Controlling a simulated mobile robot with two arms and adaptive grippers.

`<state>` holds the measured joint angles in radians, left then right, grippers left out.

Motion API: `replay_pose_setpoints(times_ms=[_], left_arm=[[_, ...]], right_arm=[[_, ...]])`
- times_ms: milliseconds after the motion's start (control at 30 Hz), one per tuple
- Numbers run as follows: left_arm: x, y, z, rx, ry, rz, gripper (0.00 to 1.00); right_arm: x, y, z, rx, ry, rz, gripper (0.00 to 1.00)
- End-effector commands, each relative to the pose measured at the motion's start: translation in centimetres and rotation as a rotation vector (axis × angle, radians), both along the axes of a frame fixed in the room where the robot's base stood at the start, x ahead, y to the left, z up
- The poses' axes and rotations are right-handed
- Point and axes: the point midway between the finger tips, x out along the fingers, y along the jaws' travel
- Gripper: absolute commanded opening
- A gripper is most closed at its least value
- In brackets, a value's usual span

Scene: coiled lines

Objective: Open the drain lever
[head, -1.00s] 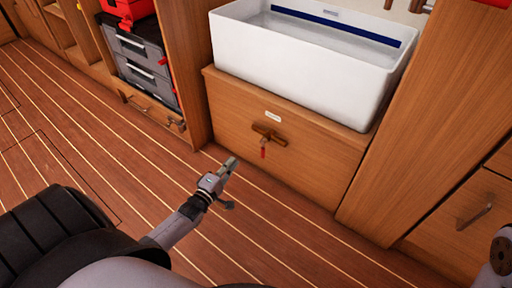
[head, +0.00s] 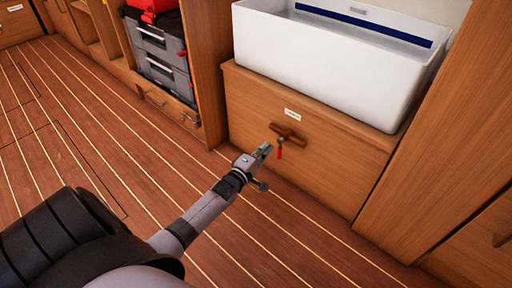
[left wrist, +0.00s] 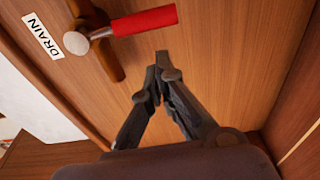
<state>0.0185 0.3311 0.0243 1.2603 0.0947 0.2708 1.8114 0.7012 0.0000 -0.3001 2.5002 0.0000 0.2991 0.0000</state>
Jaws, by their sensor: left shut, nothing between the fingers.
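The drain lever (head: 279,149) has a red handle and sits on a wooden mount on the cabinet front below the sink. In the head view its handle hangs down. In the left wrist view the red handle (left wrist: 145,21) and its round metal pivot show near the top, beside a white label (left wrist: 43,36) reading DRAIN. My left gripper (head: 265,149) is just left of the lever in the head view. In the left wrist view its fingers (left wrist: 160,72) are shut, empty and apart from the handle. My right gripper is not in view.
The white sink (head: 320,65) stands on top of the wooden cabinet (head: 330,172). Grey stacked cases (head: 163,60) stand in a shelf bay to the left. A wooden panel (head: 430,135) rises on the right. The striped floor (head: 95,140) in front is clear.

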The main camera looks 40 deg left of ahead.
Motion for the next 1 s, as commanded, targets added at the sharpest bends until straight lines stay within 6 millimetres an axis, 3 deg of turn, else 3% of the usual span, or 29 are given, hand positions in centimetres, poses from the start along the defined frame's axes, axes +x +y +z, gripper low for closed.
replay_pose_setpoints(times_ms=[200,1000], left_arm=[[-0.5,-1.6,0.1,0.000,-0.004,0.001,0.00],[-0.6,-2.2,0.2,-0.059,0.001,0.002,0.00]], right_arm=[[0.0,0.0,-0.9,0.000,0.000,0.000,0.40],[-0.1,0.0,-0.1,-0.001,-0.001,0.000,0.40]])
